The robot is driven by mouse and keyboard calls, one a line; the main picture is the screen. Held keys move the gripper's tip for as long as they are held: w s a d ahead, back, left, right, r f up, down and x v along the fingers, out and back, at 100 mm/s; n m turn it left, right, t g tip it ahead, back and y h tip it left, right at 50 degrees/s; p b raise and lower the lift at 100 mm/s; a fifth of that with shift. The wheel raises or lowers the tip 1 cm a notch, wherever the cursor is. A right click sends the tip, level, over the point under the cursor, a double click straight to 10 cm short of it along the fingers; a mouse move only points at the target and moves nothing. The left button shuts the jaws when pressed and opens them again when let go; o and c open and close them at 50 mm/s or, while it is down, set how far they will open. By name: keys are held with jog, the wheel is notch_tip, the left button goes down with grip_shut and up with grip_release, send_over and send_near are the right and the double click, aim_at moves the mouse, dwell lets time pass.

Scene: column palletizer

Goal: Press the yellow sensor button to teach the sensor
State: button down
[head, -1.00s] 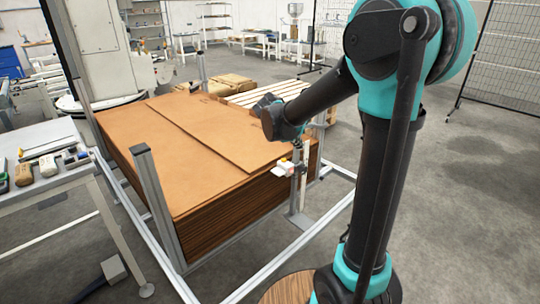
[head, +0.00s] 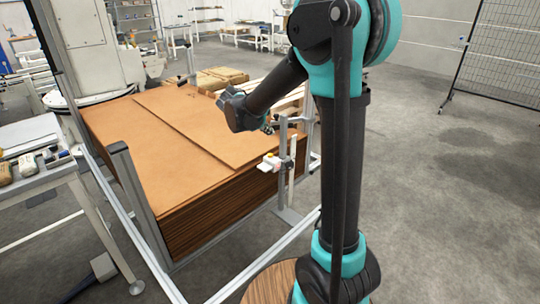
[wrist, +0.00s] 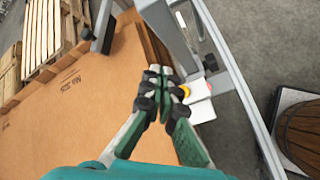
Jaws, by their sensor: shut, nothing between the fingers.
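The sensor is a small white box (head: 269,163) on a metal post beside the stack of brown cardboard sheets. In the wrist view the white sensor (wrist: 200,104) is just right of my fingers, with a yellow button (wrist: 185,91) on its top side, partly hidden by a finger, and a red-orange spot beside it. My gripper (wrist: 160,73) is shut and empty, its fingertips together left of and beyond the button. In the head view my gripper (head: 267,127) is above the sensor, near the top of the post; contact with the button cannot be made out.
The cardboard stack (head: 170,140) lies inside a metal frame with upright posts (head: 140,190). A workbench (head: 40,165) with tools stands at the left. Wooden pallets (wrist: 40,45) lie behind the stack. Open grey floor (head: 440,200) is at the right, with a mesh fence (head: 500,60).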

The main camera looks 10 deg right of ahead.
aim_at(269, 155)
jog(key=shift+f, duration=3.7)
jog(key=shift+f, duration=0.15)
jog(key=shift+f, duration=0.25)
jog(key=shift+f, duration=0.35)
jog(key=shift+r, duration=0.8)
jog(key=shift+r, duration=2.5)
